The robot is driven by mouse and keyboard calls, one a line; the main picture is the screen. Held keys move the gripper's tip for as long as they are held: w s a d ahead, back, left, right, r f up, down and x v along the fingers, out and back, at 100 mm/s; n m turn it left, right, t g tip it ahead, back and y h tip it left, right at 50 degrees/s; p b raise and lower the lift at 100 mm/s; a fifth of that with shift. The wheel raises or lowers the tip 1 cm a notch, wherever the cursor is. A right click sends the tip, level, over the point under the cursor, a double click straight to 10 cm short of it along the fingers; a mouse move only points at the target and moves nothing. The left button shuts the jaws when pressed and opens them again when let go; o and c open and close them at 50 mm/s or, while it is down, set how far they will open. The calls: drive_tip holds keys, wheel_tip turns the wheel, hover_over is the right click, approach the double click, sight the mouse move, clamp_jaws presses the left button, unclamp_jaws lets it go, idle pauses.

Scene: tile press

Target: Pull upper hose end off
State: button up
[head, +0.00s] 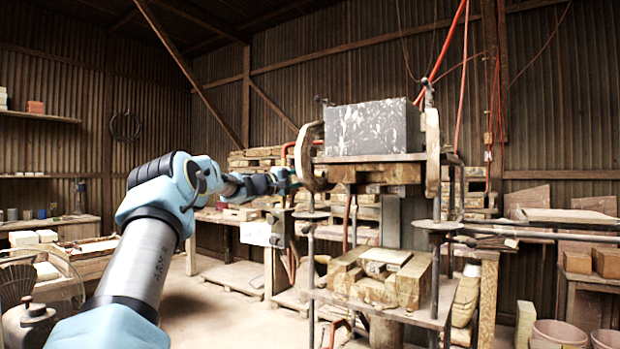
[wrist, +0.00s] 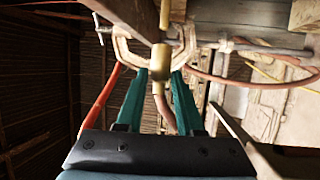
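A brass hose fitting (wrist: 160,57) hangs under the machine's pipework in the middle of the wrist view. A pinkish-brown hose (wrist: 168,113) runs down from its lower end. My gripper (wrist: 160,74) has its two teal fingers on either side of the fitting. A narrow gap seems to show on each side, so the fingers look open around it. In the head view my gripper (head: 290,183) is at the left side of the tile press (head: 380,171), by its upper plate. The fitting is too small to make out there.
A speckled dark block (head: 372,127) sits on the press's upper plate. An orange-red hose (wrist: 99,105) passes left of my fingers, and another hose (wrist: 215,77) curves right. A metal clamp-like bracket (wrist: 126,45) is just beyond the fingertips. Wooden pallets stand behind the press.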

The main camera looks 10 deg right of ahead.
drive_tip(key=o, duration=0.4)
drive_tip(key=shift+c, duration=0.2)
drive_tip(key=b+v, duration=0.6)
drive_tip(key=v, duration=0.4)
drive_tip(key=shift+a+f, duration=0.15)
drive_tip(key=shift+a, duration=0.2)
drive_tip(key=shift+s, duration=0.1)
